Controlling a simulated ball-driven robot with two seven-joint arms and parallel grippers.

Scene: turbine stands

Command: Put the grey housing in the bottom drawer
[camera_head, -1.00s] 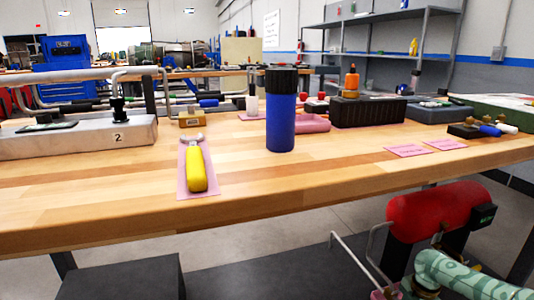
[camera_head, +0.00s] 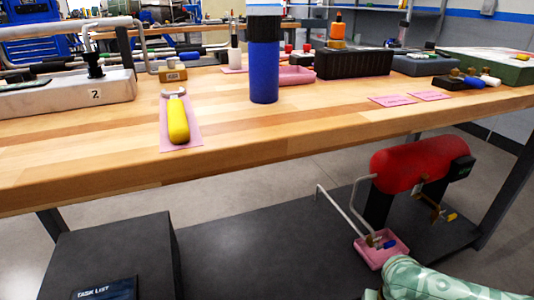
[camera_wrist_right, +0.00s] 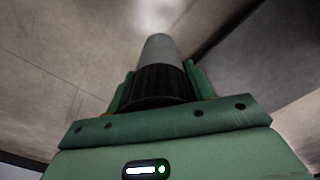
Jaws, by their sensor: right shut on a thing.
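In the right wrist view, my right gripper (camera_wrist_right: 160,88) is shut on the grey housing (camera_wrist_right: 159,50), a grey cylinder with a black ribbed collar. The collar sits between the green fingers, and the grey end points away from the gripper. In the head view my right arm comes in at the lower right edge, and its gripper and the housing are out of the frame. No drawer can be made out. A dark box-shaped unit (camera_head: 120,245) stands at the lower left, its drawer fronts not visible. My left gripper is not in view.
A wooden workbench (camera_head: 230,145) crosses the head view. It carries a yellow-handled tool (camera_head: 178,120) and a blue cylinder (camera_head: 264,75). Below, a red tank (camera_head: 415,163) and a pink tray (camera_head: 382,250) stand on a dark surface (camera_head: 260,235), mostly clear in the middle.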

